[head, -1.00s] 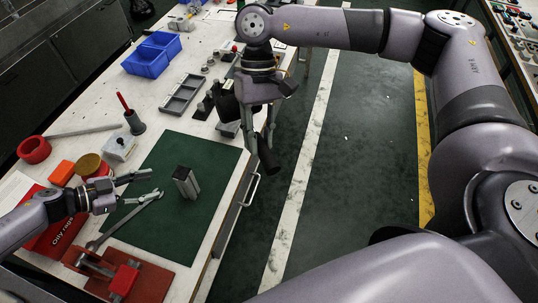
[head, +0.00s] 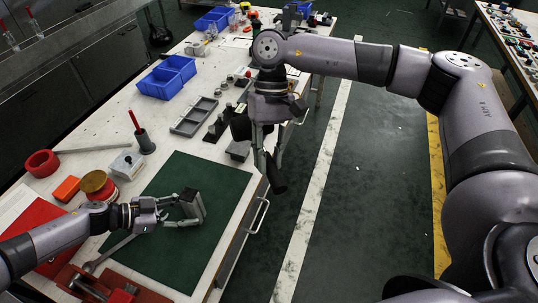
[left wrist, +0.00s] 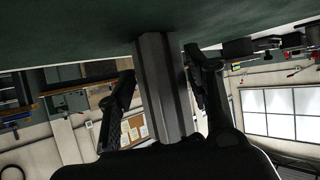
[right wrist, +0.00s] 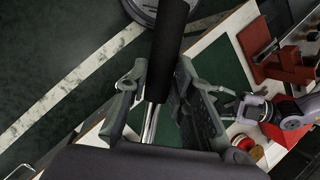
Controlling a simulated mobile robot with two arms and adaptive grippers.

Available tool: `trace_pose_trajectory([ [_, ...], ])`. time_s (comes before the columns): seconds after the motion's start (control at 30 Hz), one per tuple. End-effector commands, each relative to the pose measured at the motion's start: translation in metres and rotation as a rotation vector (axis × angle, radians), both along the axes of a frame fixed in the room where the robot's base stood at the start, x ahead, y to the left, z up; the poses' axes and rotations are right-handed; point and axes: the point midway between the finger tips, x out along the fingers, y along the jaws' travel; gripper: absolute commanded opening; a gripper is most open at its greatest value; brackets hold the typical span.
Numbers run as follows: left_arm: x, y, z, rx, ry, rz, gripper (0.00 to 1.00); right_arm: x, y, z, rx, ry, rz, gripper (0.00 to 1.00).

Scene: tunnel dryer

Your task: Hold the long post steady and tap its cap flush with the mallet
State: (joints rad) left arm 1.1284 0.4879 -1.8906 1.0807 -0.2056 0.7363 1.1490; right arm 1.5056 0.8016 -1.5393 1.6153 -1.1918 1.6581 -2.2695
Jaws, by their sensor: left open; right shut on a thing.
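The long post (head: 198,214) stands on the green mat (head: 170,262); its dark top shows, but I cannot make out how the cap sits. In the left wrist view the grey post (left wrist: 162,90) rises between the fingers. My left gripper (head: 184,210) is open, with one finger on each side of the post and a visible gap on at least one side. My right gripper (head: 268,158) is shut on the mallet, out past the bench's front edge. The mallet's black part (right wrist: 172,30) and metal shaft (right wrist: 150,122) show in the right wrist view; the rest is hidden.
A red fixture (head: 100,287) stands at the mat's near edge. A grey tray (head: 194,116) and blue bins (head: 167,76) stand further back. The mat's right part is clear.

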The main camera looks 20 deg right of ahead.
Motion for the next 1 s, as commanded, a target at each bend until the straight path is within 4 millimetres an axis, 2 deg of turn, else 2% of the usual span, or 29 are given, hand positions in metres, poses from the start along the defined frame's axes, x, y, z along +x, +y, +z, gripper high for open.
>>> trace_pose_trajectory([
  [0.2,0.0001,-0.0127,-0.0075,0.001,-0.001,0.0,0.47,0.0006,0.0004,-0.0026,0.001,-0.003,0.0,0.0],
  [0.57,0.0004,-0.0141,-0.0079,0.001,-0.002,0.001,0.46,0.0005,0.0004,-0.0027,0.001,-0.003,0.0,0.0],
  [0.8,0.0006,-0.0139,-0.0078,0.001,-0.002,0.001,0.3,0.0005,0.0003,-0.0027,0.001,-0.003,0.0,0.0],
  [0.83,0.0006,-0.0139,-0.0078,0.001,-0.002,0.001,0.45,0.0005,0.0003,-0.0027,0.001,-0.003,0.0,0.0],
  [1.0,0.0006,-0.0138,-0.0077,0.001,-0.002,0.001,0.56,0.0005,0.0003,-0.0027,0.001,-0.003,0.0,0.0],
])
